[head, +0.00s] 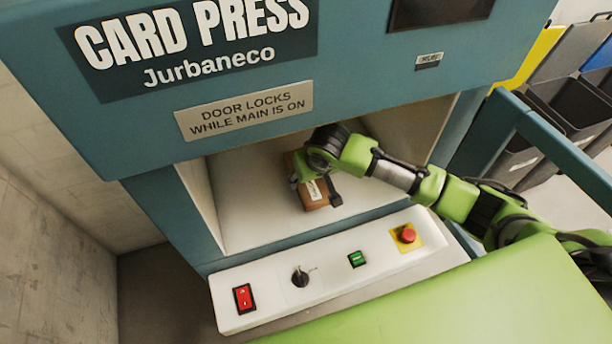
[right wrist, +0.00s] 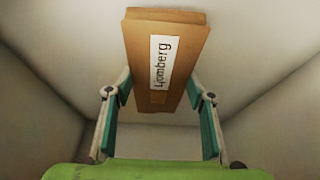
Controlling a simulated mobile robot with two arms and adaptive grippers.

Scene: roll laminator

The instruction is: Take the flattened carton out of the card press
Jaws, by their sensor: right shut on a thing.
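The flattened carton (head: 317,203) is a brown cardboard piece with a white label, inside the open chamber of the card press (head: 150,140). The right wrist view shows the carton (right wrist: 187,55) with its label reading "Ljomberg". My right gripper (head: 316,183) reaches into the chamber from the right. In the right wrist view my right gripper (right wrist: 160,84) has one teal-padded finger on each side of the carton's near end and is shut on it. The gripper partly hides the carton in the head view. My left gripper is not in view.
A control panel in front of the opening carries a red rocker switch (head: 243,298), a black rotary knob (head: 300,277), a green button (head: 356,259) and a red emergency stop (head: 407,235). Pale chamber walls (right wrist: 50,110) surround the carton. Bins (head: 575,105) stand at the right.

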